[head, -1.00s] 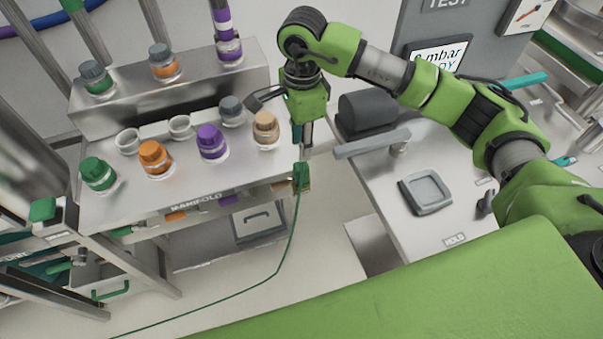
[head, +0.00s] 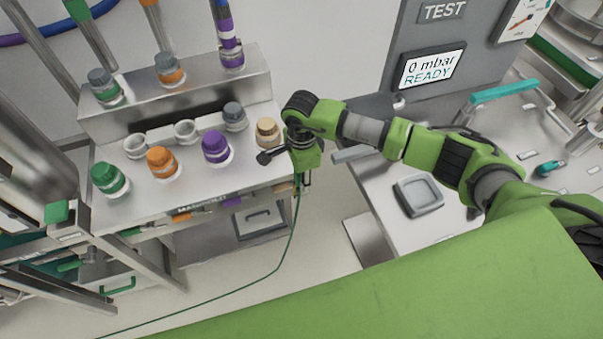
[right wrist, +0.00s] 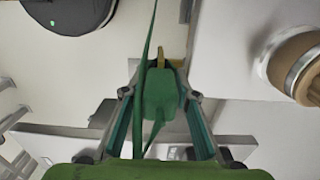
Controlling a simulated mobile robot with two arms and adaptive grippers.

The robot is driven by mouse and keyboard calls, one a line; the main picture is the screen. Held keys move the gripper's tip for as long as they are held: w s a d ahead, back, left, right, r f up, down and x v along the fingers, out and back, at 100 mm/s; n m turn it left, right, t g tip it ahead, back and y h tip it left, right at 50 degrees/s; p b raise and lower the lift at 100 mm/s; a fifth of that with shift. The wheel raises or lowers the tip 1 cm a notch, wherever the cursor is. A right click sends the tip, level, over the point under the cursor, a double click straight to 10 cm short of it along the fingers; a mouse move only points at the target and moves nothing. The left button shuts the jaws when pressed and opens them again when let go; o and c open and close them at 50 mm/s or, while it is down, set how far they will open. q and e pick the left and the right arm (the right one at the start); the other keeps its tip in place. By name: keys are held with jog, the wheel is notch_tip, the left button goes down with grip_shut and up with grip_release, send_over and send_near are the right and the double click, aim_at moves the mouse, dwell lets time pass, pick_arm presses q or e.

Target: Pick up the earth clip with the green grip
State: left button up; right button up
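The earth clip with its green grip (right wrist: 160,98) shows in the right wrist view, with a yellowish metal jaw beyond it. In the head view my right gripper (head: 301,188) is at the front right corner of the manifold bench and hides most of the clip. A thin green cable (head: 285,255) runs from there down to the floor at lower left. My left gripper is not in view.
The manifold bench (head: 235,178) carries green, orange, purple and tan capped ports; the tan one (head: 268,131) is close to my right gripper. A test bench (head: 440,212) with a grey square pad (head: 419,195) stands at right. A floor gap lies between the benches.

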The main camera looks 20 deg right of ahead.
jog(key=shift+f, duration=0.25)
grip_shut()
jog(key=shift+w+r, duration=0.1)
jog(key=shift+r, duration=0.05)
jog(key=shift+r+b, duration=0.3)
jog(key=shift+r, duration=0.3)
jog(key=s+a+r+b, duration=0.3)
jog(key=s+r+b, duration=0.3)
jog(key=s+r, duration=0.5)
jog(key=s, duration=0.3)
jog(key=shift+a+r, duration=0.15)
jog(key=shift+r, duration=0.2)
jog(key=shift+w, duration=0.1)
